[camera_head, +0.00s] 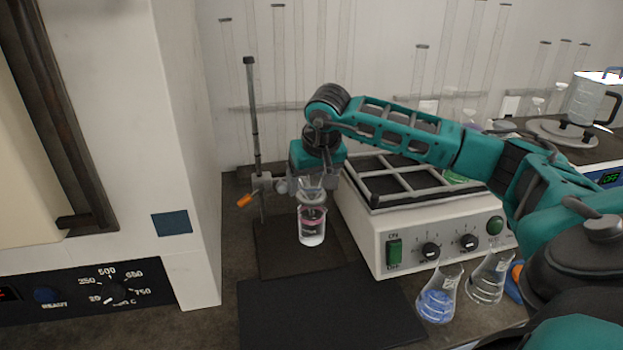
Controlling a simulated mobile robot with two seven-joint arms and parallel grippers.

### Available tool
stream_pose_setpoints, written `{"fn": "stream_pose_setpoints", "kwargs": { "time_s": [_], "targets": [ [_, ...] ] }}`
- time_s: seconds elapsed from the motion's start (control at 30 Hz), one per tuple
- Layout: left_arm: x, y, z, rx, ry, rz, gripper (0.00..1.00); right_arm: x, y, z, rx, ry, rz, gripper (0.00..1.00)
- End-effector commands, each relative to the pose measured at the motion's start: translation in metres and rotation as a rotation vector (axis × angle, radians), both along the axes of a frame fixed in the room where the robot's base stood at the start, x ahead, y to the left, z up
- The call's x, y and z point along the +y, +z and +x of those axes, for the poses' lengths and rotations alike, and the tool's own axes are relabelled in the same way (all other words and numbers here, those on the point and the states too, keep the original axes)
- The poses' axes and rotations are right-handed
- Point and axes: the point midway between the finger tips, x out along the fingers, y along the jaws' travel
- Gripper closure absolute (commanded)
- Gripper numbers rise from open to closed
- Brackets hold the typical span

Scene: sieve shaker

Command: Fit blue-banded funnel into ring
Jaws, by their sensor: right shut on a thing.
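My right gripper (314,175) points down beside the stand and is shut on a clear funnel (312,191). The funnel is partly hidden by the gripper, and I cannot make out its blue band. The ring stand has a thin dark rod (254,110) and a clamp with an orange handle (246,200). The clamp reaches right toward the funnel; the ring is too small and covered to tell whether the funnel sits in it or just above it. A glass beaker (312,230) with pink contents stands right below the funnel on the stand's dark base. My left gripper is not in view.
A white shaker (400,245) with a grid top stands to the right, under my right arm. Two flasks, one blue (437,303) and one clear (488,283), stand before it. A black mat (325,315) lies bare in front. A white furnace (180,130) fills the left.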

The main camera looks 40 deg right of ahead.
Motion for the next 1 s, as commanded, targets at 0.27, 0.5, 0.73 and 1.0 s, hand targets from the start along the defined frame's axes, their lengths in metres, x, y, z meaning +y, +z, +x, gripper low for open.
{"fn": "stream_pose_setpoints", "kwargs": {
  "time_s": [0.27,0.5,0.73,1.0],
  "targets": [
    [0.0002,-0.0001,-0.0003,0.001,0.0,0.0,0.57,-0.0002,0.0002,0.0001,-0.001,0.0,0.0,0.54],
    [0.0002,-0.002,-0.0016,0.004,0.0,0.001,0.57,-0.0002,-0.0022,0.0001,0.0,0.0,0.0,0.54],
    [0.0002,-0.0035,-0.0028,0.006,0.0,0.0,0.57,-0.0003,-0.005,0.0001,0.0,0.0,-0.001,0.54],
    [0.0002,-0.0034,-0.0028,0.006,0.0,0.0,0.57,-0.0002,-0.0046,0.0002,-0.001,0.0,0.0,0.18]
  ]
}}
